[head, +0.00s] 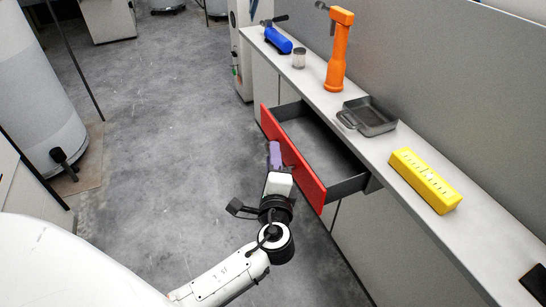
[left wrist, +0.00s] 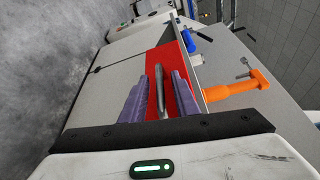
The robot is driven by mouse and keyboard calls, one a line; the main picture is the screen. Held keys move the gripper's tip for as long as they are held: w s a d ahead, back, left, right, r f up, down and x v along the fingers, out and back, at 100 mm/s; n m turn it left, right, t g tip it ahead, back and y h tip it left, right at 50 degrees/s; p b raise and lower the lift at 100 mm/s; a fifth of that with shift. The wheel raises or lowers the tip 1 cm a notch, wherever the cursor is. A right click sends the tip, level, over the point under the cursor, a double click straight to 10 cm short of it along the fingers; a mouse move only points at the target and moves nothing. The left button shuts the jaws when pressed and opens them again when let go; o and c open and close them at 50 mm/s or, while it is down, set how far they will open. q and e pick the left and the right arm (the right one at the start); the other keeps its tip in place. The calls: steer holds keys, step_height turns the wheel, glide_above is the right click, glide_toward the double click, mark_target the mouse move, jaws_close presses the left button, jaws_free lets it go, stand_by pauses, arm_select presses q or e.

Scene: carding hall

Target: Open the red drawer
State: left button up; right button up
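The red drawer (head: 291,157) stands pulled well out from the grey cabinet under the counter, and its grey inside shows empty in the head view. Its red front also shows in the left wrist view (left wrist: 165,63). My left gripper (head: 275,155), with purple fingers, is at the outer side of the red front. In the left wrist view the two fingers (left wrist: 165,97) stand apart, with a grey bar handle (left wrist: 160,88) between them. Red shows in the gap, so the fingers do not look closed on the bar. My right gripper is not in view.
On the counter (head: 313,80) stand a blue bottle-like object (head: 278,40), a grey cup (head: 299,58), an orange tool (head: 339,50), a grey tray (head: 368,117) and a yellow block (head: 425,181). The floor left of the drawer is clear. A large white cylinder (head: 38,95) stands far left.

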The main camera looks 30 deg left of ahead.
arm_select(q)
steer(key=v, duration=0.7)
stand_by(0.3)
steer(key=s+a+f+n+g+h, duration=0.35)
steer(key=s+f+n+g, duration=0.4)
steer(key=s+f, duration=0.35)
steer(key=s+d+n+g+h, duration=0.35)
steer(key=s+d+h, duration=0.25)
steer(key=s, duration=0.6)
steer(key=w+d+f+t+h+p, duration=0.1)
steer(key=w+d+f+t, duration=0.3)
steer(key=f, duration=0.4)
steer(key=shift+w+d+f+n+t+h+p, duration=0.25)
steer(key=shift+d+t+h, duration=0.35)
steer(key=shift+d, duration=0.3)
